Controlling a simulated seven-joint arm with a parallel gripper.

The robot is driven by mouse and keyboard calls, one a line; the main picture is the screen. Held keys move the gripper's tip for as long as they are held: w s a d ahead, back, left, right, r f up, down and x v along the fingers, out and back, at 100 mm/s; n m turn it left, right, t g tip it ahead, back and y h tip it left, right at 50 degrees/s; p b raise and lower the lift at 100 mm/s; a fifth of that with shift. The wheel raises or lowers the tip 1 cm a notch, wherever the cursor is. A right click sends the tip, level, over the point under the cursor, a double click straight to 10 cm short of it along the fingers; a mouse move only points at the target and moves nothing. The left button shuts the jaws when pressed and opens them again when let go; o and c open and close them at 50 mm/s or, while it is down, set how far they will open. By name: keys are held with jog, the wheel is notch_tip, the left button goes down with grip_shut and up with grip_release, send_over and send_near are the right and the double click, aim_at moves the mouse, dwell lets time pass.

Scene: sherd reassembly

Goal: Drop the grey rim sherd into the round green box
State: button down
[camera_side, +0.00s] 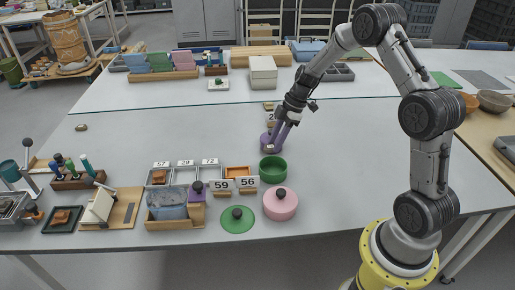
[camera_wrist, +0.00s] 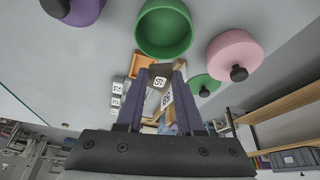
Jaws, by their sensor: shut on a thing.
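The round green box (camera_side: 272,170) stands open on the table; in the wrist view its open mouth (camera_wrist: 164,28) lies just beyond my fingertips. Its green lid (camera_side: 237,219) lies apart on the table and also shows in the wrist view (camera_wrist: 205,84). My gripper (camera_side: 272,147) is tilted down beside the green box, on its far side in the side view. In the wrist view my gripper (camera_wrist: 160,74) is shut on a small grey piece, the grey rim sherd (camera_wrist: 159,71). The sherd cannot be made out in the side view.
A lidded pink box (camera_side: 280,204) stands nearer the front edge. Number cards (camera_side: 247,182) and small trays (camera_side: 185,176) lie left of the green box. The table right of it is clear.

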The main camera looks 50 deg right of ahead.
jog(key=shift+m, duration=0.4)
jog(key=shift+s+d+f, duration=0.15)
jog(key=shift+d+f, duration=0.3)
jog(key=shift+f, duration=0.65)
jog(key=shift+s+d+f, duration=0.1)
jog(key=shift+d+f, duration=0.35)
jog(key=shift+f, duration=0.65)
jog(key=shift+s+d+f, duration=0.15)
jog(key=shift+d+f, duration=0.3)
jog(key=shift+f, duration=0.65)
jog(key=shift+c, duration=2.3)
grip_release()
jog(key=v, duration=1.4)
jog(key=shift+a, duration=0.2)
